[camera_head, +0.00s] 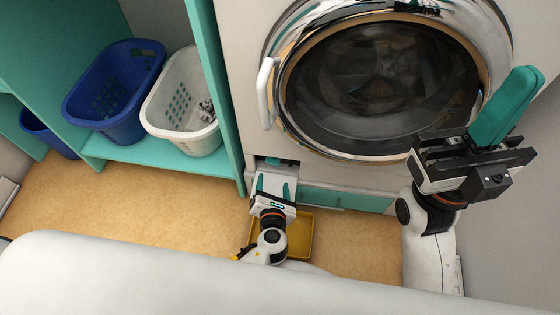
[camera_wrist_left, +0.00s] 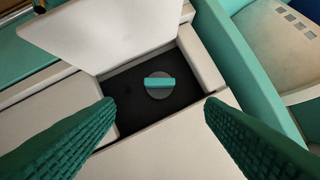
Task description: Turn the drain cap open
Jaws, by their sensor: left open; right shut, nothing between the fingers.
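The drain cap (camera_wrist_left: 159,86) is a grey disc with a teal bar handle, set in a dark recess (camera_wrist_left: 125,90) low on the washing machine (camera_head: 345,165). In the left wrist view the bar lies nearly horizontal. A pale hatch flap (camera_wrist_left: 115,30) stands open beside the recess. My left gripper (camera_head: 275,186) is open in front of the hatch; its green fingers (camera_wrist_left: 160,103) show on either side of the cap, apart from it. In the head view the cap is not clear. My right gripper (camera_head: 507,104) is shut and empty, raised at the right by the washer door.
A yellow tray (camera_head: 303,238) lies on the floor by my left arm. A blue basket (camera_head: 110,100) and a white basket (camera_head: 178,105) with contents stand on the teal shelf (camera_head: 150,162) at left. A teal shelf panel (camera_head: 215,85) rises just left of the washer.

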